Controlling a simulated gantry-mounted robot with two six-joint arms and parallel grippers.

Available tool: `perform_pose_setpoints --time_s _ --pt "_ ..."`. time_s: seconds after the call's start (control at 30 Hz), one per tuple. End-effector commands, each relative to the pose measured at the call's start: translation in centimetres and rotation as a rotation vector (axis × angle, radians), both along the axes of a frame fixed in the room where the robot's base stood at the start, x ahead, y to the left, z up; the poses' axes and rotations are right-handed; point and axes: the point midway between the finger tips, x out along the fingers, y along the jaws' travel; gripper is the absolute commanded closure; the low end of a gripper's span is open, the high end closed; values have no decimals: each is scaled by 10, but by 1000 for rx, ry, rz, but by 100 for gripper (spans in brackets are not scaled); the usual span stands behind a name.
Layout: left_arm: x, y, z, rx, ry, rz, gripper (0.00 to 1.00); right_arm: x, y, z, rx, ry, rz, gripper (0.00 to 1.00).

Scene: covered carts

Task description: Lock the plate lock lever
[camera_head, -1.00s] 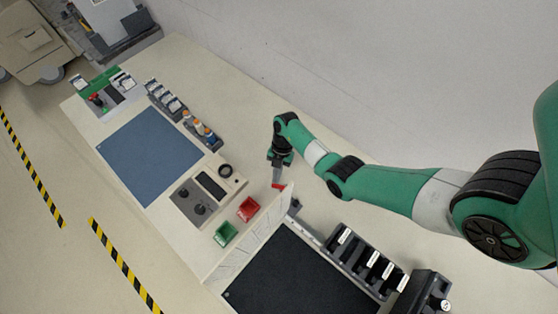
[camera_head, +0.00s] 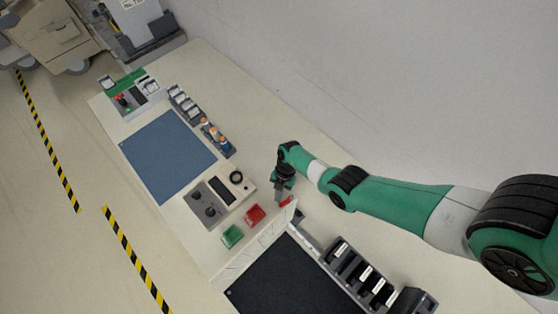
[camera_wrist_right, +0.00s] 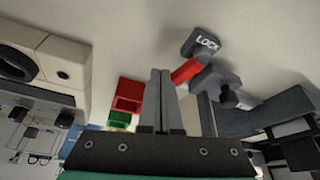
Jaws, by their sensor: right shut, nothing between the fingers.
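The lock lever is a red bar (camera_wrist_right: 186,71) in the right wrist view, joined to a grey bracket beside a grey tab (camera_wrist_right: 203,43) marked LOCK. In the head view its red part (camera_head: 286,202) shows small at the edge of the upright panel. My right gripper (camera_wrist_right: 159,72) is shut and empty, with its fingertips just left of the red bar; I cannot tell whether they touch it. In the head view the right gripper (camera_head: 281,197) is beside the lever and partly hides that area. My left gripper is not in view.
A red bin (camera_head: 255,215) and a green bin (camera_head: 232,236) stand left of the lever, near a control box (camera_head: 218,200) with knobs. Bare tabletop lies behind the gripper.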

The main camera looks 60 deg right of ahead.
Motion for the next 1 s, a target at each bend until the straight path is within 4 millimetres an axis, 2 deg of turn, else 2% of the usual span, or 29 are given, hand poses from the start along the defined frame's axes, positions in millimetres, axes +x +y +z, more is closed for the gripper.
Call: perform_pose_setpoints --time_s 0.3,0.67,1.0 --pt "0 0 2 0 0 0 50 -1 1 0 0 -1 0 100" --pt "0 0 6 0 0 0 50 -10 -11 0 0 0 -1 100" --pt "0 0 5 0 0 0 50 -10 -12 -1 0 0 1 100"
